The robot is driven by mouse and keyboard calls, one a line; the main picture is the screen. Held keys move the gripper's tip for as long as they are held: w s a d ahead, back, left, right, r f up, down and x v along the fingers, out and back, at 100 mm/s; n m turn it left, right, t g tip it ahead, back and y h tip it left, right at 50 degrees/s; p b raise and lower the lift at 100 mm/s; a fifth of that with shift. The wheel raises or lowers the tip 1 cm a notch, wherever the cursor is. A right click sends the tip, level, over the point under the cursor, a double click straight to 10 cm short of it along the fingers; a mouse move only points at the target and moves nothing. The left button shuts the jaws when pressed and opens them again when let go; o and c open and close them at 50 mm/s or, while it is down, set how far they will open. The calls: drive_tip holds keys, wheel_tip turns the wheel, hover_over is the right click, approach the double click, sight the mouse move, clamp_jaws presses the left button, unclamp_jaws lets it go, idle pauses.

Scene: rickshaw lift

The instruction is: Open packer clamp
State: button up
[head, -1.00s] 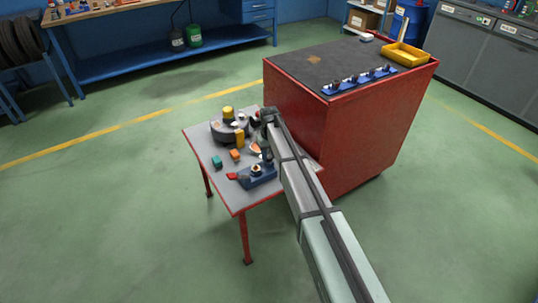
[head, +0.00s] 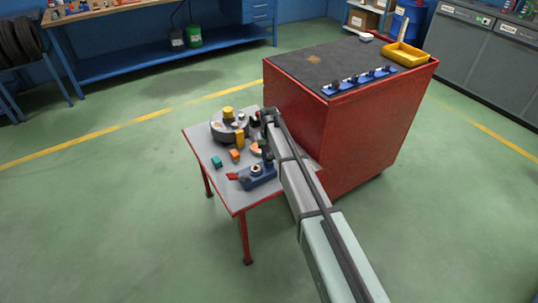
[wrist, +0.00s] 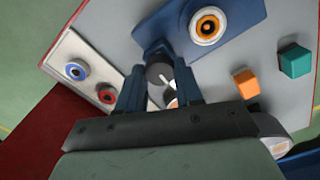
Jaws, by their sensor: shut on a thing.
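In the wrist view the blue body (wrist: 170,28) carries a white and orange ring (wrist: 209,25). My gripper (wrist: 160,80) is over the clamp's near end, its blue fingers either side of a dark round knob (wrist: 160,73). It is shut on this knob, which seems to belong to the clamp. The fingers partly hide the knob. In the head view my gripper (head: 267,158) is small and dark, above the clamp's right side.
A teal block (head: 217,162), an orange block (head: 235,156) and a round grey fixture (head: 226,128) with yellow parts share the table. A pale panel (wrist: 85,75) with coloured round buttons lies close to the gripper. A tall red cabinet (head: 350,125) stands close on the right.

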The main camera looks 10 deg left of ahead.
sight(269, 156)
drive_tip(key=o, duration=1)
drive_tip(key=shift+o, duration=0.2)
drive_tip(key=shift+r, duration=0.1)
wheel_tip(269, 156, up, 14)
drive_tip(key=shift+f, duration=0.2)
